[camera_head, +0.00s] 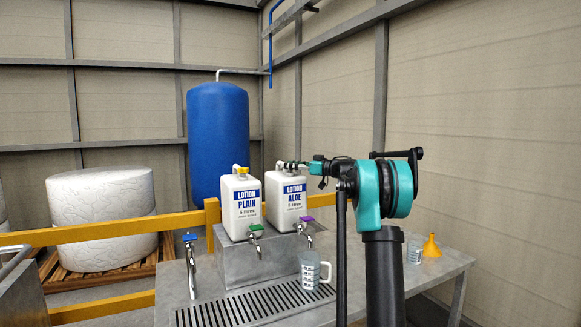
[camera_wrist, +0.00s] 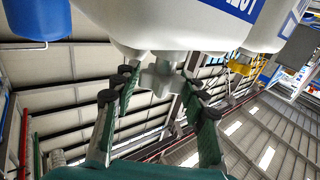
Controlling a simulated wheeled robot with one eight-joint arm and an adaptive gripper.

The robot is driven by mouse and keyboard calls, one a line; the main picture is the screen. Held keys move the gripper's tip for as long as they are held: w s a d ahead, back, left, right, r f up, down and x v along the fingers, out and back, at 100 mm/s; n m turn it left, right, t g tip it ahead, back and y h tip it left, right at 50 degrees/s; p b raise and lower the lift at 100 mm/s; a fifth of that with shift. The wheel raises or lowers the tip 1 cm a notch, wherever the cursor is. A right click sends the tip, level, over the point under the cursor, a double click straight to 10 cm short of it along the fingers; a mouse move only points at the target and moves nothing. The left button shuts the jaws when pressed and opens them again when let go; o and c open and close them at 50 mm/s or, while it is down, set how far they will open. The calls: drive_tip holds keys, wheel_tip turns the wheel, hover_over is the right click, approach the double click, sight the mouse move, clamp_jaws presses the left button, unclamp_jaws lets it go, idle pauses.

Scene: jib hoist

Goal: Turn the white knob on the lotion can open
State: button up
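The aloe lotion can (camera_head: 287,208) is white with a blue label and stands upright, right of the plain lotion can (camera_head: 240,215). My gripper (camera_head: 285,164) reaches in from the right at the top of the aloe can and largely hides its knob in the head view. In the wrist view the aloe can (camera_wrist: 165,22) appears upside down, with a pale cross-shaped knob (camera_wrist: 160,79) on its top. The fingers of my gripper (camera_wrist: 158,82) stand apart, one on each side of the knob. I cannot tell whether either finger touches it.
The plain can has a yellow cap (camera_head: 240,169). Both cans stand on a metal block (camera_head: 238,259) with taps in front. A clear measuring jug (camera_head: 313,270) stands on the bench, and an orange funnel (camera_head: 431,246) at the right. A yellow rail (camera_head: 110,230) runs behind the bench.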

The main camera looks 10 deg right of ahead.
drive_tip(key=shift+o, duration=0.8)
drive_tip(key=v, duration=1.2)
